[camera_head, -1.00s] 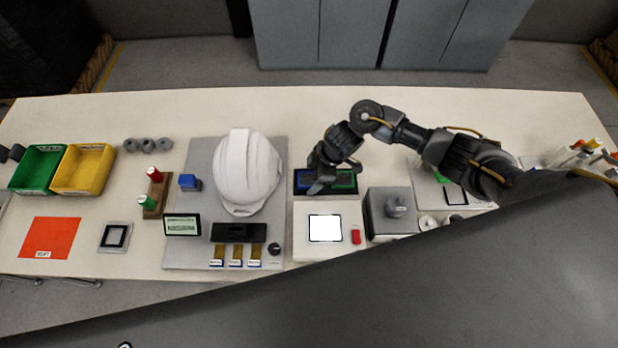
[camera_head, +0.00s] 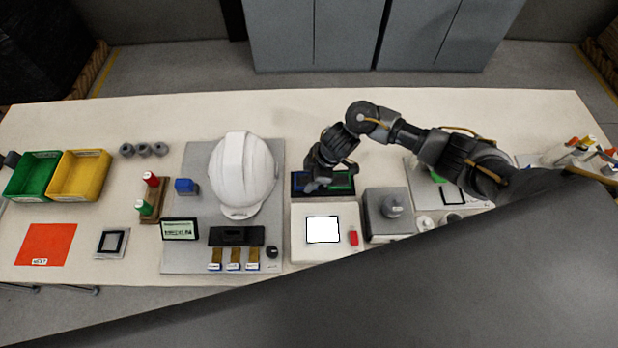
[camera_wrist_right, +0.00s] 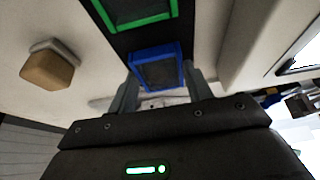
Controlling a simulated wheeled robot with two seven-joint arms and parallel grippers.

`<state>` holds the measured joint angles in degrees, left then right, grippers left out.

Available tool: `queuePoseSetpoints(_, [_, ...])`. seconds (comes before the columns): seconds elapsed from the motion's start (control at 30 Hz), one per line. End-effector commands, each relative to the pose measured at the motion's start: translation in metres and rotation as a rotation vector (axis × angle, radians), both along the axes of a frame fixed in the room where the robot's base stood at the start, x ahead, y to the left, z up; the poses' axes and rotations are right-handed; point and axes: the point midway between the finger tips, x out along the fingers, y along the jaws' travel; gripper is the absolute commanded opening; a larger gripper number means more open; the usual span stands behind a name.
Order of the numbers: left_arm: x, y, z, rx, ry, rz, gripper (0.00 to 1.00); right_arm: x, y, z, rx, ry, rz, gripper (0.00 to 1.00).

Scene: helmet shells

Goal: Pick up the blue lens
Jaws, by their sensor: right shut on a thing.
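The blue lens (camera_wrist_right: 157,68), a blue square frame with a dark pane, is between the two fingers of my right gripper (camera_wrist_right: 162,88) in the right wrist view. The gripper is shut on it, over the black tray (camera_wrist_right: 125,38). I cannot tell whether the lens is clear of the tray. The green lens (camera_wrist_right: 138,12) lies in the tray beyond it. In the head view my right gripper (camera_head: 317,184) hangs over the tray and hides most of the blue lens; the green lens (camera_head: 341,181) shows to its right. My left gripper is not in view.
A white helmet shell (camera_head: 240,172) stands on a grey board left of the tray. A white box with a bright panel (camera_head: 323,229) and a grey box (camera_head: 390,226) stand in front. A tan block (camera_wrist_right: 47,70) shows in the wrist view. The table behind the tray is clear.

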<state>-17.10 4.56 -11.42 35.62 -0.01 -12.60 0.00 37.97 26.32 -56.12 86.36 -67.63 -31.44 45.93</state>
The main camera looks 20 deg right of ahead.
Motion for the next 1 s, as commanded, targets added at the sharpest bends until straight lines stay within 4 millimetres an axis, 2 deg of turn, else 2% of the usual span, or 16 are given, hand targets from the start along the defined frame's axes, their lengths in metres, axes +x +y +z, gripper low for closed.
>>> queuePoseSetpoints(0.17, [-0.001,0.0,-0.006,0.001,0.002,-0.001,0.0,0.001,0.0,0.023,0.002,-0.005,0.003,0.27])
queuePoseSetpoints(0.47, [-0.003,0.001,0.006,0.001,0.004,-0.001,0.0,-0.053,-0.007,0.092,0.001,-0.006,0.008,0.27])
queuePoseSetpoints(0.7, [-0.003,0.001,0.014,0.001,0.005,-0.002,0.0,-0.106,-0.014,0.113,-0.001,-0.003,0.005,0.27])
queuePoseSetpoints(0.83, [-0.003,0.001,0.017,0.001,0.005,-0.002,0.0,-0.125,-0.016,0.121,0.0,-0.001,0.005,0.27])
queuePoseSetpoints(1.0, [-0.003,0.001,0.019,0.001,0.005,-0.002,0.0,-0.137,-0.017,0.125,0.0,0.0,0.001,0.27])
